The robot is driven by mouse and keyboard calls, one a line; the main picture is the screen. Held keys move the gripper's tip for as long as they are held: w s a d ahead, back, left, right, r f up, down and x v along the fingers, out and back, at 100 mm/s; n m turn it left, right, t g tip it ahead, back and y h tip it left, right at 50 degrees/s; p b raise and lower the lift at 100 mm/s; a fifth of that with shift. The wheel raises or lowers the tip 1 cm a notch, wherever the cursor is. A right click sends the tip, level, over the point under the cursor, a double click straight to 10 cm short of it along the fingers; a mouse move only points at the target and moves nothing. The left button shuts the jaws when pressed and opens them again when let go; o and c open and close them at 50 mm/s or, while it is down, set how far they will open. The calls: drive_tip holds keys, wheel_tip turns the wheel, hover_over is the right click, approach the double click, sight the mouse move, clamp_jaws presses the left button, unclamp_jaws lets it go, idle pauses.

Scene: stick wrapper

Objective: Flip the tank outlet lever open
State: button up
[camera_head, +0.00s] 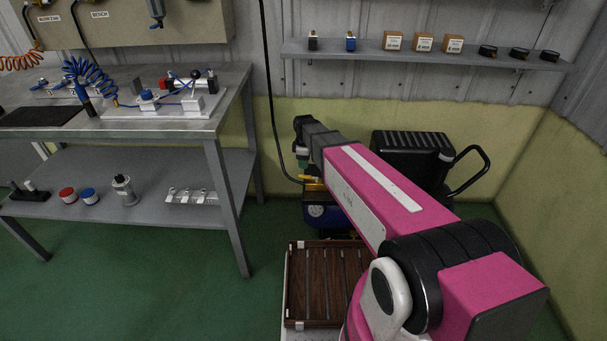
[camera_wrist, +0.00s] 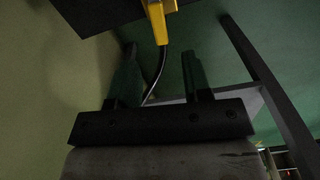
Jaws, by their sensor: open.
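A yellow part, which looks like the tank outlet lever (camera_head: 314,185), shows in the head view just below the end of my arm. A yellow piece (camera_wrist: 157,20) also shows at the top of the wrist view, beyond my fingertips; I cannot tell its exact lever position. My gripper (camera_wrist: 160,50) is open, with its two dark fingers apart and nothing clasped. A thin black hose (camera_wrist: 160,68) runs from the yellow piece down through the view between the fingers. In the head view my gripper is small, dark and partly hidden by the wrist.
A blue unit (camera_head: 320,214) sits below the yellow part. A black ribbed machine (camera_head: 411,143) with a looped handle stands behind my arm. A workbench (camera_head: 232,128) is on the left, a wall shelf (camera_head: 420,56) above, and a brown slatted crate (camera_head: 297,290) in front.

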sight(304, 176)
wheel_tip(304, 176, down, 7)
drive_tip(key=shift+f, duration=0.2)
idle(0.3)
clamp_jaws()
